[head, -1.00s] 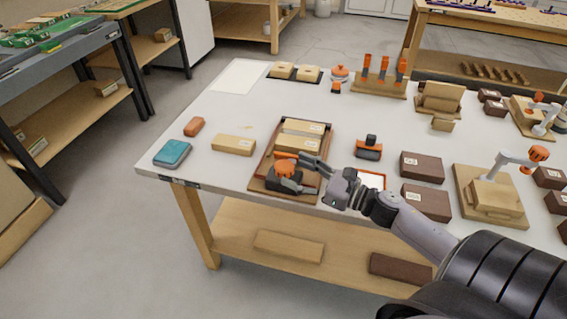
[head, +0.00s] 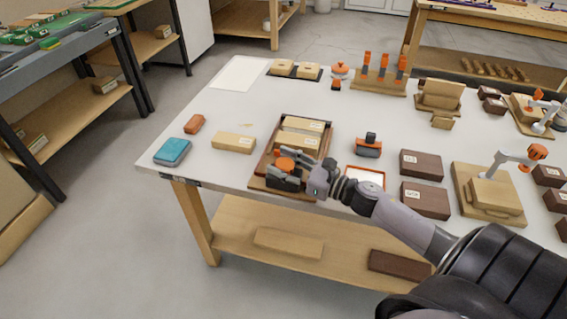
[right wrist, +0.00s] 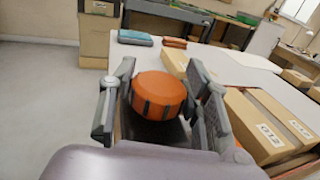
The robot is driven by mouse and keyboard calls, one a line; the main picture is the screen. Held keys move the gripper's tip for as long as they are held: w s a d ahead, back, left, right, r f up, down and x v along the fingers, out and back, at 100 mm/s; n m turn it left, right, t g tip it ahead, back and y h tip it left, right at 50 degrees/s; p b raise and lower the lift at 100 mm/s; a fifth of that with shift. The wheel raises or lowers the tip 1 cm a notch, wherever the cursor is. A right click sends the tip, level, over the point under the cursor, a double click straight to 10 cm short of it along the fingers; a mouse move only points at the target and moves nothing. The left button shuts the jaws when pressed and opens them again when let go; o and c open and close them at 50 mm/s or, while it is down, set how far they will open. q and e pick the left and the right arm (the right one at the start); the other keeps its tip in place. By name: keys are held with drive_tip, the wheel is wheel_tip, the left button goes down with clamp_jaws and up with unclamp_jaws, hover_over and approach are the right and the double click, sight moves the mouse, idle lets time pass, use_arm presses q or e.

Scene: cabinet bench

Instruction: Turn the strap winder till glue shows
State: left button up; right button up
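The strap winder has a ribbed orange knob (head: 284,164) on a dark base, at the front end of a brown tray (head: 262,163). In the right wrist view the knob (right wrist: 158,95) sits between the two fingers of my right gripper (right wrist: 160,88). The fingers stand open on either side of it, with a narrow gap at the left and little or none at the right; I cannot tell contact there. In the head view my right gripper (head: 299,168) reaches over the winder from the right and partly hides it. No glue can be made out. My left gripper is out of view.
Tan labelled boxes (head: 301,125) lie in the tray behind the winder. A tan box (head: 233,143), a teal case (head: 172,151) and an orange block (head: 194,123) lie to the left. A black-and-orange tool (head: 368,147) and dark boxes (head: 421,164) stand to the right.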

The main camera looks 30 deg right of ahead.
drive_tip(key=c, duration=0.6)
drive_tip(key=shift+c, duration=0.2)
drive_tip(key=shift+m+h, duration=0.4)
drive_tip(key=m+h, duration=0.1)
drive_tip(key=h, duration=0.1)
drive_tip(key=m+t+h+p, duration=0.1)
drive_tip(key=h, duration=0.1)
drive_tip(key=shift+r+m+t+p, duration=0.1)
drive_tip(key=shift+m+t+p, duration=0.2)
drive_tip(key=m+h, duration=0.2)
drive_tip(key=h, duration=0.2)
drive_tip(key=shift+m, duration=0.4)
drive_tip(key=m+h, duration=0.1)
drive_tip(key=h, duration=0.2)
drive_tip(key=m+g+h, duration=0.1)
drive_tip(key=m+h, duration=0.1)
drive_tip(key=shift+m+h, duration=0.3)
drive_tip(key=shift+h, duration=0.1)
drive_tip(key=m+g+h, duration=0.2)
drive_tip(key=h, duration=0.1)
drive_tip(key=m+g+h+b, duration=0.1)
drive_tip(key=m+g+h, duration=0.2)
drive_tip(key=h, duration=0.1)
drive_tip(key=shift+d+m, duration=0.15)
drive_tip(key=shift+m, duration=0.15)
drive_tip(key=shift+g+h, duration=0.3)
drive_tip(key=shift+g, duration=0.2)
